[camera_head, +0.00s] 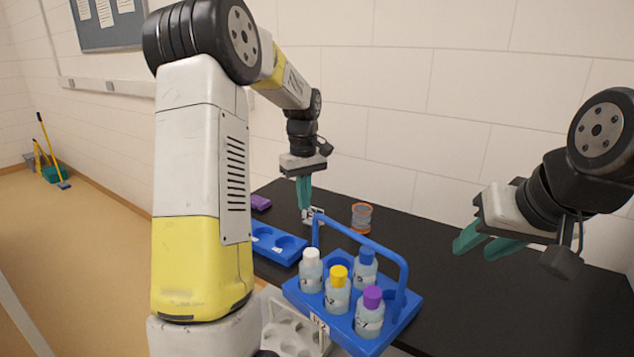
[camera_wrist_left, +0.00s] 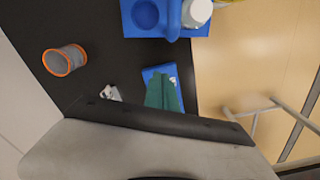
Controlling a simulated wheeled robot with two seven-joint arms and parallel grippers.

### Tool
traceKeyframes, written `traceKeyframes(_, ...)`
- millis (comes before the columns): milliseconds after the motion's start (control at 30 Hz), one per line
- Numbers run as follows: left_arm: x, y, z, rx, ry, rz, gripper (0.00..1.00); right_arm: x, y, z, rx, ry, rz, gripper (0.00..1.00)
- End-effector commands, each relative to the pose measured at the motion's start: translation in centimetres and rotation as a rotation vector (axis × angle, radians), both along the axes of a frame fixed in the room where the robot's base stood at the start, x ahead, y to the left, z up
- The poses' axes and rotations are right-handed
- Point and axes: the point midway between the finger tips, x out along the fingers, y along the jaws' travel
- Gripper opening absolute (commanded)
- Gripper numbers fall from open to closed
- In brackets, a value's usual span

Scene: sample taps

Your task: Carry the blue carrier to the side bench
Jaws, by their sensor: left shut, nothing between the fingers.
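The blue carrier (camera_head: 403,315) stands upright near the front edge of the black bench (camera_head: 480,310). It has a raised blue handle and holds several bottles with white, yellow, blue and purple caps. Its handle (camera_wrist_left: 174,20) and part of its body show at the top of the left wrist view. My left gripper (camera_head: 304,205) is shut and empty, behind the carrier and apart from its handle. Its teal fingers (camera_wrist_left: 163,93) are together in the left wrist view. My right gripper (camera_head: 483,243) is open and empty above the bench, right of the carrier. I cannot tell which surface is the side bench.
A blue holed tray (camera_head: 275,247) lies left of the carrier. An orange-rimmed mesh cup (camera_head: 361,216) stands behind it, and a purple item (camera_head: 260,202) lies farther left. A white rack (camera_head: 288,333) is at the front. The bench's right part is clear; open floor lies left.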

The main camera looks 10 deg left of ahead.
Motion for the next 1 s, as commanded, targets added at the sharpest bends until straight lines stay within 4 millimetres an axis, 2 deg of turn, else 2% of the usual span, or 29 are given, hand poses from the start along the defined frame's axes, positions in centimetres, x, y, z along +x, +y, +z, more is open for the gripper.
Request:
traceKeyframes(33,-0.1,0.0,-1.1,0.001,0.004,0.0,0.0,0.0,0.0,0.0,0.0,0.0,0.0,0.36)
traceKeyframes(100,-0.4,-0.4,-1.8,0.0,0.0,-0.002,0.0,0.0,0.0,0.0,0.0,0.0,0.0,0.36)
traceKeyframes(367,-2.6,-2.5,-1.6,0.001,-0.001,-0.002,0.0,0.0,0.0,0.0,0.0,0.0,0.0,0.36)
traceKeyframes(833,-3.0,-2.9,-1.6,0.0,-0.001,-0.001,0.0,0.0,0.0,0.0,0.0,0.0,0.0,0.36)
traceKeyframes(1000,-3.8,-3.6,-1.6,0.001,-0.001,-0.004,0.0,0.0,0.0,0.0,0.0,0.0,0.0,0.36)
